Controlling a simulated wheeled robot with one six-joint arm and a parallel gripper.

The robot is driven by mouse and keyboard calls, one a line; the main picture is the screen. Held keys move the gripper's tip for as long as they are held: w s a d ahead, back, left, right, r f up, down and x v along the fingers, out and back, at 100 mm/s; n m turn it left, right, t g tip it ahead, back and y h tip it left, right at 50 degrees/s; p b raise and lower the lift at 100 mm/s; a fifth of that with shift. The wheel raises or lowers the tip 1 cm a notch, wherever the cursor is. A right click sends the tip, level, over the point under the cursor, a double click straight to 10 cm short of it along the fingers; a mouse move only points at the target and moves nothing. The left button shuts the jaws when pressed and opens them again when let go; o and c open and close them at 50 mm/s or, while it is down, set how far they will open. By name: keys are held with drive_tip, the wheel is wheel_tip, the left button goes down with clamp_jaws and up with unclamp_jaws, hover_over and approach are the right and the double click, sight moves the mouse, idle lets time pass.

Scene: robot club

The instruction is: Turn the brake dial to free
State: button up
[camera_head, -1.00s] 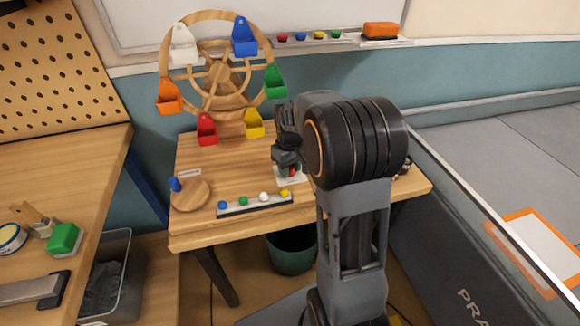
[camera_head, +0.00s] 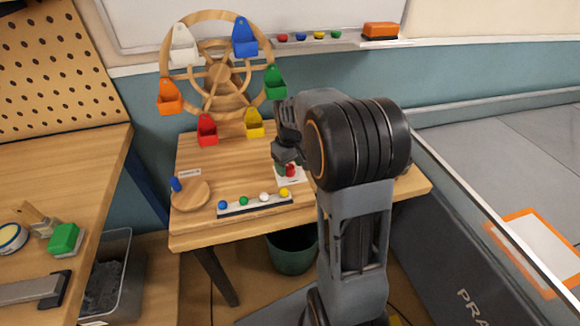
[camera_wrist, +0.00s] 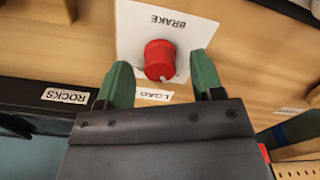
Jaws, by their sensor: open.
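The brake dial (camera_wrist: 160,60) is a red knob on a white plate (camera_wrist: 195,32) marked BRAKE, which appears upside down in the wrist view. A small white pointer mark shows at the knob's lower edge, towards a label reading LOAD (camera_wrist: 154,95). In the head view the red dial (camera_head: 290,170) shows just below my gripper (camera_head: 286,163). In the wrist view my gripper (camera_wrist: 160,80) is open, with one green finger on each side of the knob's lower part. I cannot tell whether either finger touches it. No FREE marking is readable.
A wooden wheel (camera_head: 222,72) with several coloured buckets stands at the table's back left. A rack of coloured balls (camera_head: 255,205) lies along the front edge, beside a round wooden disc (camera_head: 190,194) with a blue peg. The table's left middle (camera_head: 225,165) is clear.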

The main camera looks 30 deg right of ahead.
sight(290, 166)
wheel_tip(290, 166, up, 13)
drive_tip(key=p, duration=0.2)
drive_tip(key=shift+f, duration=0.15)
idle(0.5)
